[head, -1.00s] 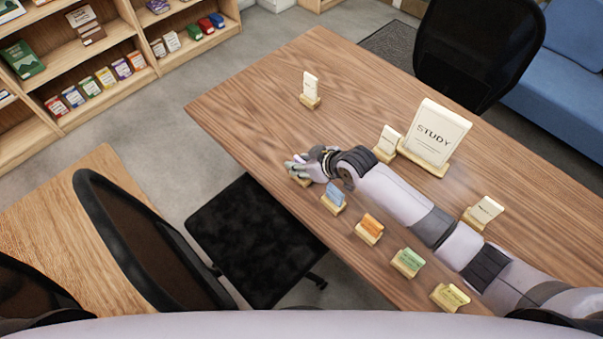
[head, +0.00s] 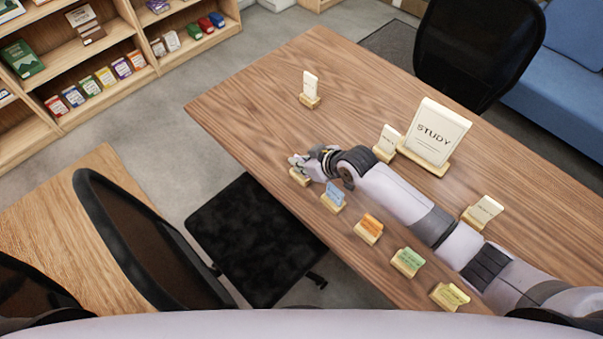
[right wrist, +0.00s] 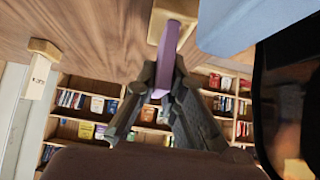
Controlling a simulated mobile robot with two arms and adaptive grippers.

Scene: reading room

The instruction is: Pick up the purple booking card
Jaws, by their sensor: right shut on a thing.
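My right gripper (head: 298,161) is at the near left edge of the table and covers most of the purple booking card in the head view. In the right wrist view the purple card (right wrist: 169,50) stands between the two fingers (right wrist: 165,88), which are closed on it. Its small wooden stand (head: 299,178) sits on the table just below the gripper; it also shows in the right wrist view (right wrist: 155,30). I cannot tell whether the card's lower edge is clear of the stand. My left gripper is not in view.
Blue (head: 334,193), orange (head: 371,224), green (head: 410,260) and yellow (head: 451,294) cards stand along the near edge, the blue one closest to the gripper. A STUDY sign (head: 437,135) and several white cards stand farther back. The table's (head: 250,105) far left is mostly clear.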

